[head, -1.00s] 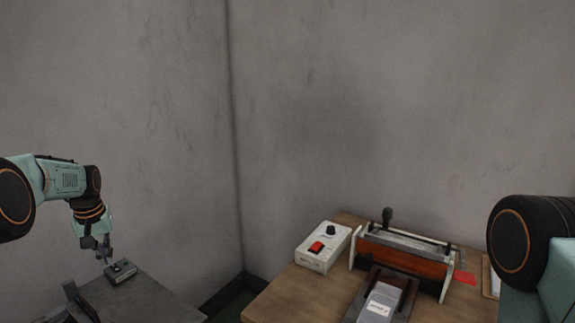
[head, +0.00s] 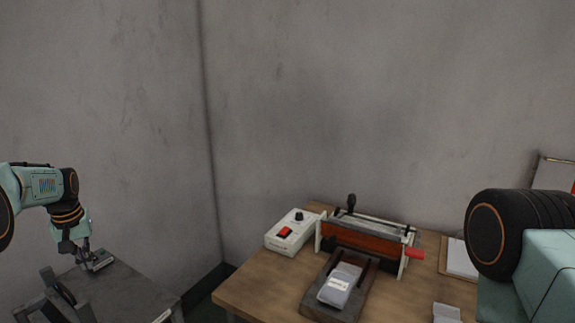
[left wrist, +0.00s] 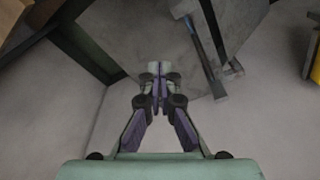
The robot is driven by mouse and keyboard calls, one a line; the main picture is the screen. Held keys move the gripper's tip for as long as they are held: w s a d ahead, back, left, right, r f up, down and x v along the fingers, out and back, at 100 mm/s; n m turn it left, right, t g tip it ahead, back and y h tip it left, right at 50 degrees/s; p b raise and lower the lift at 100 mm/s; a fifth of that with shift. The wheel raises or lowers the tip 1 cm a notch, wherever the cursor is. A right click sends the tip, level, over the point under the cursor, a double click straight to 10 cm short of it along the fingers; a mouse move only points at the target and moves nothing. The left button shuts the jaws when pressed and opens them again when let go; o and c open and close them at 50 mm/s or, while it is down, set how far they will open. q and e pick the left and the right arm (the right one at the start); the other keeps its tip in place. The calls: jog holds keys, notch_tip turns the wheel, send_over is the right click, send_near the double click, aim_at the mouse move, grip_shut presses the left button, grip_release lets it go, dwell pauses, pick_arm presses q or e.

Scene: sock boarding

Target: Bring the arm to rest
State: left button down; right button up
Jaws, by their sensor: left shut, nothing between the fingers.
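My left arm comes in from the left in the head view. Whether the fingertips touch anything is unclear. Part of my right arm shows at the right edge of the head view; its gripper is out of the picture.
A wooden table (head: 253,294) holds a white control box (head: 288,238) with a red switch, a machine with an orange-brown front (head: 355,243), and a grey packet (head: 340,286) on a dark board. A gap separates the two tables. Grey walls stand behind.

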pick_arm(q)
jog(key=w+d+f+m+t, duration=0.1)
jog(key=w+d+f+t, duration=0.2)
jog(key=f, duration=0.5)
jog(key=s+d+f+m+b, duration=0.2)
jog(key=s+d+f+b, duration=0.3)
jog(key=s+d+f, duration=1.2)
jog(key=s+d+f+m+g+b, duration=0.1)
jog(key=s+d+f+b, duration=0.2)
jog(key=s, duration=0.7)
jog(key=s+d+f+m+g+b, duration=0.1)
jog(key=s+d+f+g+b, duration=0.1)
jog(key=s, duration=0.8)
jog(key=s+d+f+m+g+b, duration=0.1)
jog(key=s+d+f+b, duration=0.3)
jog(key=s, duration=0.6)
jog(key=shift+s+d+h+b, duration=0.4)
jog(key=shift+d+b, duration=0.05)
jog(key=shift+b, duration=0.2)
pick_arm(e)
notch_tip(320, 180, down, 15)
jog(key=shift+s, duration=0.25)
